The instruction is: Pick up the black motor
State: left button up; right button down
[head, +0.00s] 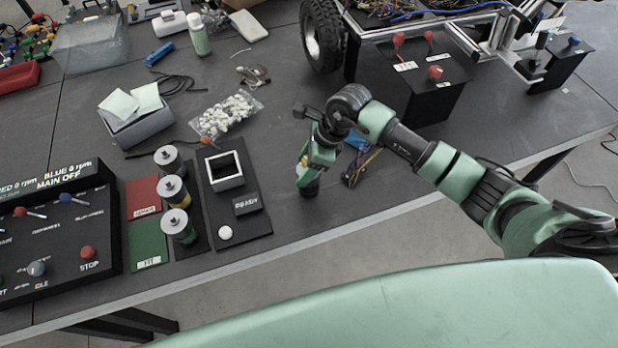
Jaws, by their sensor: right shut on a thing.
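My right gripper (305,172) points down at the middle of the table near its front edge. It is shut on a small dark cylinder, which looks like the black motor (311,188). The gripper hides the upper part of it, and I cannot tell whether it touches the table. Three upright cylindrical motors stand in a row to the left: a greyish one (169,159) at the back, one with a yellow band (175,192) and one with a green band (180,226). My left gripper is not in view.
A black assay board (256,223) with a white square frame (224,170) lies left of the gripper. A control panel (62,240) is at far left. A bag of white pieces (226,114), loose wires (358,168) and a wheeled chassis (410,95) lie around.

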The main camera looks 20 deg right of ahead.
jog(key=shift+w+r, duration=0.15)
jog(key=shift+r, duration=0.15)
